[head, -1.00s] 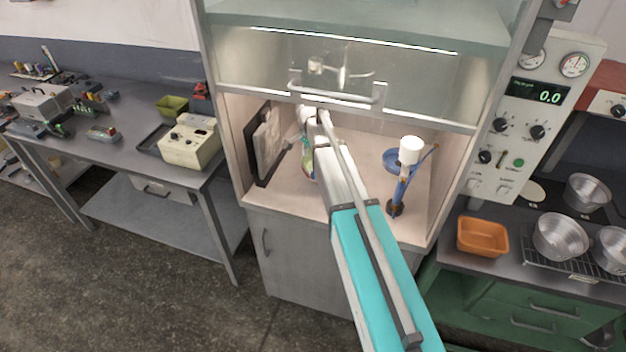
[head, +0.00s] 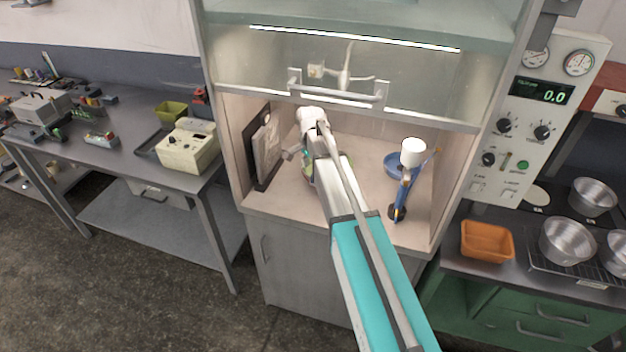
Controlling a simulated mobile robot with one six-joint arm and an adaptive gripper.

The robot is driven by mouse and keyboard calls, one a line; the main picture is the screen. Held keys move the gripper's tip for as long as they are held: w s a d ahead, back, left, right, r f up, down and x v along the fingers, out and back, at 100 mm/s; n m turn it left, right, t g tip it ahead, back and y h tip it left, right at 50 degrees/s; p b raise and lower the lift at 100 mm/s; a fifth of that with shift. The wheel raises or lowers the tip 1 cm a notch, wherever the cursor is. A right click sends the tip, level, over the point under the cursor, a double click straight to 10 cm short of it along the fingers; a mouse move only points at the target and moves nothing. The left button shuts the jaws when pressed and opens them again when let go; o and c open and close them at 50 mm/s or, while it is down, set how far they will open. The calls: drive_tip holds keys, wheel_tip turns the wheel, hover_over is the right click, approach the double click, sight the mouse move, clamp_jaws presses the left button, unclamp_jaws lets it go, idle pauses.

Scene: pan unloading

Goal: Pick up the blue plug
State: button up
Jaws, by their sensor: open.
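I cannot make out a separate blue plug. My arm reaches into the fume cupboard, and my gripper (head: 290,153) is small and partly hidden at its far end, near the left side. It is open. A colourful rounded vessel (head: 308,170) stands on the cupboard floor, mostly covered by my arm. On the right of the floor, a blue stand (head: 402,190) carries a white cylinder (head: 413,150). A blue bowl (head: 391,167) is behind the stand. The gripper is well apart from these blue things.
The cupboard's raised glass sash (head: 337,97) hangs above the arm. A dark-framed panel (head: 262,150) leans at the left wall. A bench with a beige instrument (head: 188,147) is left; an orange tray (head: 487,242) and metal pots (head: 567,240) are right.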

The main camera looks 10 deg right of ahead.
drive_tip(key=shift+d+f+b, duration=0.15)
drive_tip(key=shift+f+b, duration=1.1)
drive_tip(key=shift+f, duration=0.05)
drive_tip(key=shift+d+f+b, duration=0.1)
drive_tip(key=shift+f+b, duration=1.15)
drive_tip(key=c, duration=0.6)
drive_tip(key=shift+c, duration=1)
